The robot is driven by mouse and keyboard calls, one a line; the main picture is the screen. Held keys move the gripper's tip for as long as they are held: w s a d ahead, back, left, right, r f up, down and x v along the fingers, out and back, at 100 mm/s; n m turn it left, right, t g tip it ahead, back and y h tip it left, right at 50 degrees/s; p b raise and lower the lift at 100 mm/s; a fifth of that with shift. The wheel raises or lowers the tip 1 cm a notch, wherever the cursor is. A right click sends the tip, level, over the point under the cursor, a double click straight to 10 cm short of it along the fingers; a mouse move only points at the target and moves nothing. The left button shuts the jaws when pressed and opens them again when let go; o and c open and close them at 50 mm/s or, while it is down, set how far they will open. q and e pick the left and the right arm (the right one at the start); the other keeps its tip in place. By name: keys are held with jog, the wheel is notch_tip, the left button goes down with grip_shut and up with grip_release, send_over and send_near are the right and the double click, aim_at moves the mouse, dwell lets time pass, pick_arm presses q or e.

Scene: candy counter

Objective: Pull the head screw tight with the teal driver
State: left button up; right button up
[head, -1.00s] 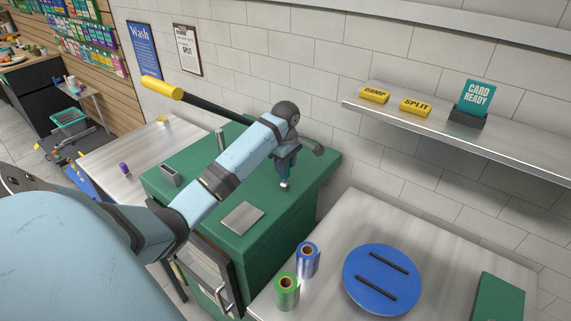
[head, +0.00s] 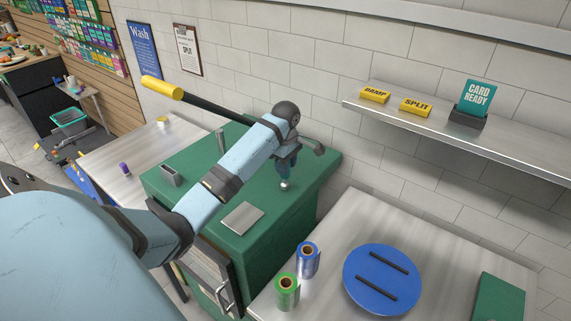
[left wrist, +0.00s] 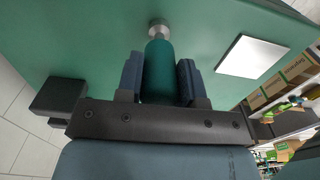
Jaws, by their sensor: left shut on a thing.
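My left gripper (head: 286,160) is over the green cabinet top, pointing down. In the left wrist view my left gripper (left wrist: 160,82) is shut on the teal driver (left wrist: 158,70), one finger on each side of its handle. The driver's lower end meets a round silver screw head (left wrist: 158,27) on the green surface; the screw head also shows in the head view (head: 285,184). Whether the tip is fully seated in it cannot be told. In the head view the driver is mostly hidden by the gripper. My right gripper is not in view.
A grey plate (head: 242,217) and an open metal holder (head: 171,175) lie on the green cabinet top (head: 210,190). A long yellow-handled lever (head: 163,88) rises behind my arm. Blue (head: 308,260) and green (head: 286,291) spools stand on the right counter beside a blue disc (head: 358,278).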

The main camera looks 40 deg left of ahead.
pick_arm(q)
jog(key=shift+r, duration=0.1)
jog(key=shift+r, duration=0.65)
jog(key=shift+r, duration=0.2)
jog(key=shift+r, duration=0.6)
jog(key=shift+r, duration=0.1)
jog(key=shift+r, duration=2.15)
jog(key=shift+f, duration=0.1)
